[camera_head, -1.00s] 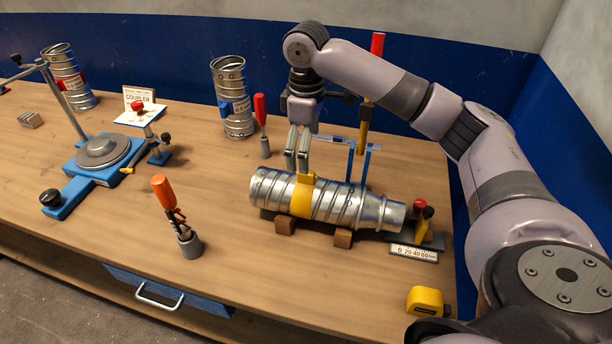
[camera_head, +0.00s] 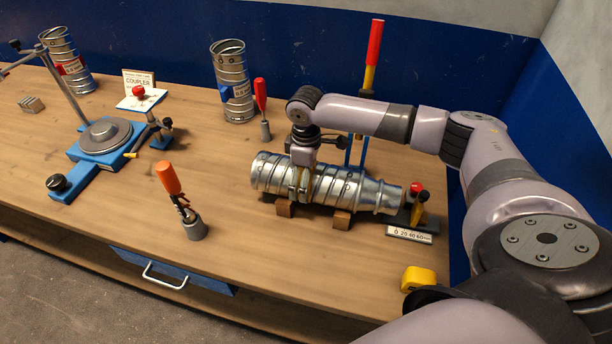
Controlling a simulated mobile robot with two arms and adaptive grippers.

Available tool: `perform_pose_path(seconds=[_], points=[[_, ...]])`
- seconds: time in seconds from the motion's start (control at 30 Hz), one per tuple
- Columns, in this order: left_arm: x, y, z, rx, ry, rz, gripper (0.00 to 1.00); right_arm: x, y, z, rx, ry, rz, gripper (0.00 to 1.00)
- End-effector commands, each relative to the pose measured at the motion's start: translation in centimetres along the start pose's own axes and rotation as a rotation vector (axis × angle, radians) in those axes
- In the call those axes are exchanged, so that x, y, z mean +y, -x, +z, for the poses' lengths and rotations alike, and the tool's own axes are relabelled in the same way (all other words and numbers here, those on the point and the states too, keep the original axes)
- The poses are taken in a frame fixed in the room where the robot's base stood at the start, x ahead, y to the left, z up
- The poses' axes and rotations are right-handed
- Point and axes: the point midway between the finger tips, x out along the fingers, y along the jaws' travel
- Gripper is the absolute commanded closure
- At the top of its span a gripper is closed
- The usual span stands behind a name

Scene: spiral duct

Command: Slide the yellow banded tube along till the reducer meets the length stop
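The silver spiral tube (camera_head: 337,184) lies on its side on wooden blocks. Its yellow band (camera_head: 305,187) is mostly hidden behind my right gripper (camera_head: 301,185). The narrow reducer (camera_head: 383,196) forms the tube's right end. The length stop (camera_head: 418,210), with red and yellow parts, stands just right of it above a scale; I cannot tell whether they touch. My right gripper points down at the band, with its fingers against or over it. I cannot tell whether they are closed on it. My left gripper is not in view.
A blue turntable fixture (camera_head: 100,140) and upright ducts (camera_head: 233,85) are left and behind. A yellow tape measure (camera_head: 418,278) sits near the front right edge. Bare wood lies in front of the tube.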

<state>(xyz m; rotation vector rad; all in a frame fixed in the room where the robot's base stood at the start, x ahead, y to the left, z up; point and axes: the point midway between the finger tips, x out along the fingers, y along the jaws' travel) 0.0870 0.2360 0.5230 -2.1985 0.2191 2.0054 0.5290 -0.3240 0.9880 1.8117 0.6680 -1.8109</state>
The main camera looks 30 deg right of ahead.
Motion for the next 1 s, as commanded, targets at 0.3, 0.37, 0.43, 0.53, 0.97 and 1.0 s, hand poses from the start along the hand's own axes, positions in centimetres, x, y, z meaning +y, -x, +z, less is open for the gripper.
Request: perform_pose_path(seconds=[0.3, 0.37, 0.43, 0.53, 0.97, 1.0], points=[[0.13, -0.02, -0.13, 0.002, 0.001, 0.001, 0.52, -0.01, -0.04, 0.01, -0.001, 0.000, 0.000, 0.07], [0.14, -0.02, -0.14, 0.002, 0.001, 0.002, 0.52, -0.01, -0.03, 0.01, -0.001, 0.000, 0.000, 0.11], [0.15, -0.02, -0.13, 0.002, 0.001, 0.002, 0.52, -0.01, -0.03, 0.02, -0.001, 0.000, 0.000, 0.15], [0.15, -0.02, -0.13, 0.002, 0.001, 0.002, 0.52, -0.01, -0.02, 0.02, -0.001, 0.000, 0.000, 0.22], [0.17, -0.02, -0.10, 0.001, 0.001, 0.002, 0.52, 0.00, 0.00, 0.03, -0.001, 0.000, 0.000, 0.51], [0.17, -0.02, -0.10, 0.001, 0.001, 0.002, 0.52, 0.00, 0.00, 0.02, -0.001, 0.000, 0.000, 0.53]])
